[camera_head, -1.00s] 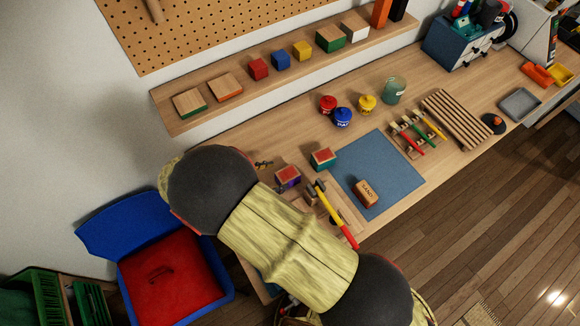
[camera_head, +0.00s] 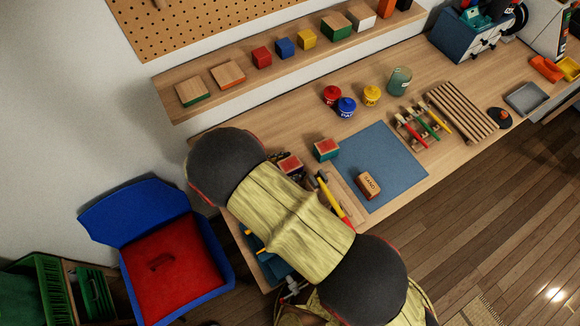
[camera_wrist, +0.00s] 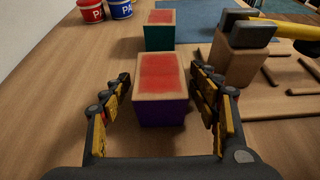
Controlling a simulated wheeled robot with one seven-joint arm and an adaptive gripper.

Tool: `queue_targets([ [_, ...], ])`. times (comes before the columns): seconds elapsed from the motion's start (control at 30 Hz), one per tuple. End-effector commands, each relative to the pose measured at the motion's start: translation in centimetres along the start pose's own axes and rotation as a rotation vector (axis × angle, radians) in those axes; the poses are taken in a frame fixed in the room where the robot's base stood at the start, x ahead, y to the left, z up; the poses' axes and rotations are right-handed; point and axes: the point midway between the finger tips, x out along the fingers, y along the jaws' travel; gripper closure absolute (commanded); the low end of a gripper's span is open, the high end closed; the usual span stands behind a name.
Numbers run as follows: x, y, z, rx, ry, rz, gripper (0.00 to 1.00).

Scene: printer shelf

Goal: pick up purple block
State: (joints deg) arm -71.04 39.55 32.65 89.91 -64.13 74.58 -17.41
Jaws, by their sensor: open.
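The purple block (camera_wrist: 162,108) has a wooden rim and a red top. In the wrist view it stands on the table between the two fingers of my gripper (camera_wrist: 164,105), with a gap on each side. My gripper is open and around the block, not closed on it.
A teal block (camera_head: 326,149) with a red top stands just beyond the purple block. A hammer (camera_wrist: 250,30) rests on a wooden stand to the right. Red and blue paint pots (camera_head: 346,106) stand farther back. A blue mat (camera_head: 400,160) lies to the right.

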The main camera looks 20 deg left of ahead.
Motion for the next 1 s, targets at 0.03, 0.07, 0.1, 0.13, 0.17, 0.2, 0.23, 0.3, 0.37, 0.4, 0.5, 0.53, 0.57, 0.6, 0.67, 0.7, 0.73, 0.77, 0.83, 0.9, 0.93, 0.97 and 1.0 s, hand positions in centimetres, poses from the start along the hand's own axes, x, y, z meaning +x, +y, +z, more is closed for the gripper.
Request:
queue_targets([
  [0.03,-0.04,0.02,0.02,0.000,0.000,0.001,0.39],
  [0.07,-0.05,0.02,0.02,0.000,0.000,0.001,0.39],
  [0.1,-0.05,0.02,0.02,0.000,0.000,0.001,0.39],
  [0.13,-0.06,0.02,0.02,0.000,0.000,0.001,0.39],
  [0.17,-0.06,0.02,0.02,0.000,0.000,0.001,0.41],
  [0.2,-0.06,0.02,0.02,0.000,0.000,0.001,0.43],
  [0.23,-0.06,0.02,0.02,0.000,0.000,0.001,0.45],
  [0.3,-0.06,0.02,0.03,0.000,0.000,0.001,0.49],
  [0.37,-0.06,0.02,0.02,0.000,0.000,0.001,0.52],
  [0.4,-0.06,0.02,0.02,0.000,0.000,0.000,0.55],
  [0.5,-0.07,0.02,0.03,0.000,0.000,0.000,0.60],
  [0.53,-0.07,0.02,0.02,0.000,0.000,0.000,0.62],
  [0.57,-0.07,0.02,0.02,0.000,0.000,0.000,0.64],
  [0.6,-0.07,0.02,0.02,0.000,0.000,0.000,0.66],
  [0.67,-0.07,0.02,0.02,0.000,0.000,0.000,0.70],
  [0.7,-0.07,0.02,0.02,0.000,0.000,0.000,0.72],
  [0.73,-0.07,0.02,0.02,0.000,0.000,0.000,0.73],
  [0.77,-0.07,0.02,0.02,0.000,0.000,0.000,0.75],
  [0.83,-0.07,0.02,0.02,0.000,0.000,0.000,0.79],
  [0.9,-0.07,0.02,0.02,0.000,0.000,0.000,0.83],
  [0.93,-0.07,0.02,0.02,0.000,0.000,0.000,0.85],
  [0.97,-0.07,0.02,0.02,0.000,0.000,0.000,0.87],
  [1.0,-0.07,0.02,0.02,0.000,0.000,0.000,0.89],
])
